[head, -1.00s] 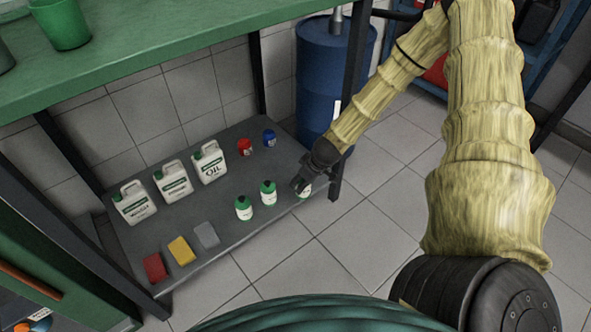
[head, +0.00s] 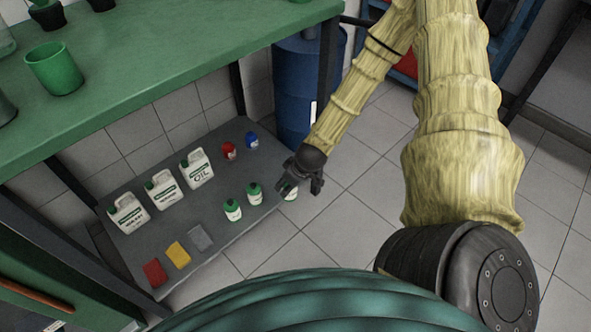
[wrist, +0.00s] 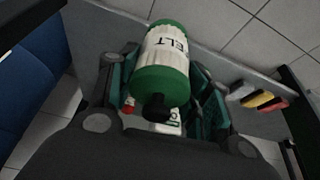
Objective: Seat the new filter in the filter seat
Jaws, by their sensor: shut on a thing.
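My gripper (head: 302,184) is at the right end of the low grey shelf. In the wrist view it is shut on a green-and-white bottle (wrist: 172,50) with a black tip and a label partly reading "ELT". The held bottle (head: 290,194) is partly hidden by the gripper in the head view. I cannot tell whether it touches the shelf. A red can (head: 229,151) and a blue can (head: 252,140) stand at the back of the shelf. I cannot tell which thing is the new filter. I cannot make out the filter seat.
On the shelf (head: 212,262) stand two similar bottles (head: 232,210), several white jugs (head: 196,168), and red, yellow and grey blocks (head: 178,254). The green bench (head: 150,75) hangs over its back. A blue barrel (head: 297,95) stands behind. The tiled floor (head: 350,215) in front is clear.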

